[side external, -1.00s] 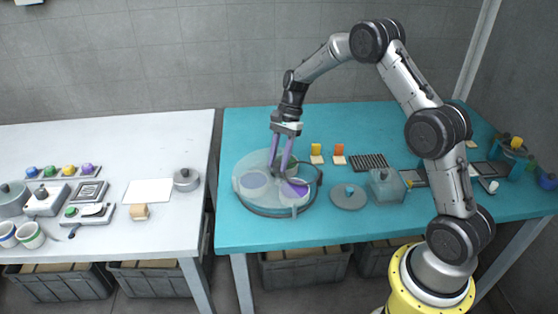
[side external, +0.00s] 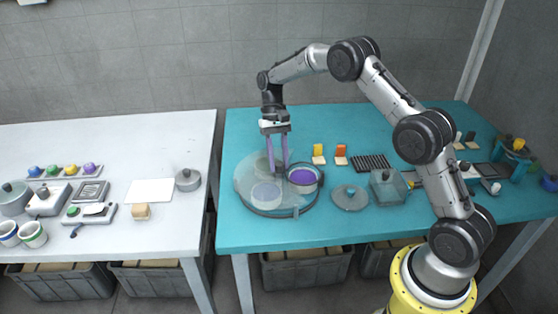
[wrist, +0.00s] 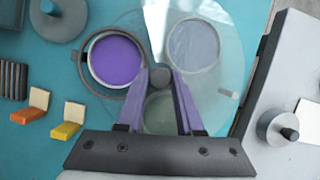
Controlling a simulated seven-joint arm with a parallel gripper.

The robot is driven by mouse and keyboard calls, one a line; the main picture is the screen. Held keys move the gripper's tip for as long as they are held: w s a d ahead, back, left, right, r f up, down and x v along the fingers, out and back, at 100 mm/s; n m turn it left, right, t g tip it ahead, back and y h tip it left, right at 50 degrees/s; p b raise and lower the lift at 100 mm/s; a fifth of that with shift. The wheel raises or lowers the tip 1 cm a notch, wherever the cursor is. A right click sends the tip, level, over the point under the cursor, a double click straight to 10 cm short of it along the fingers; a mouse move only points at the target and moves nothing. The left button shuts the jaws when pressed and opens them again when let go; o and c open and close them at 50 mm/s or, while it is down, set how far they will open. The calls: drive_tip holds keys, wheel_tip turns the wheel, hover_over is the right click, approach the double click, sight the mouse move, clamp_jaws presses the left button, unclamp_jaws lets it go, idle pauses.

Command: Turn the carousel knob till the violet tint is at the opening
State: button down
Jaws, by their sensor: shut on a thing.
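The carousel is a round turntable under a clear disc cover (side external: 247,170) on the teal table. The violet tint (side external: 302,177) shows bright and uncovered in the cover's opening at the right side. In the wrist view the violet tint (wrist: 116,60) fills a round cup at the opening, inside a dark ring. A pale grey-blue cup (wrist: 194,45) and a pale greenish cup (wrist: 160,112) lie under the clear cover. My gripper (side external: 277,168) points down at the carousel's centre. Its violet fingers are shut on the grey knob (wrist: 157,75), which they mostly hide in the side view.
A grey round lid (side external: 349,197) and a clear box (side external: 388,187) stand to the right. Yellow and orange blocks (side external: 340,152) and a black ridged rack (side external: 370,162) sit behind. A white table (side external: 110,220) with paint pots adjoins at the left, across a gap.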

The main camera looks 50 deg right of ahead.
drive_tip(key=shift+n+h, duration=0.3)
drive_tip(key=shift+n, duration=0.3)
drive_tip(key=c, duration=0.5)
unclamp_jaws()
drive_tip(key=shift+c, duration=0.2)
drive_tip(key=shift+r, duration=0.1)
drive_tip(key=v, duration=1.3)
drive_tip(key=shift+w+r, duration=0.2)
drive_tip(key=shift+r, duration=0.1)
drive_tip(key=shift+d, duration=0.1)
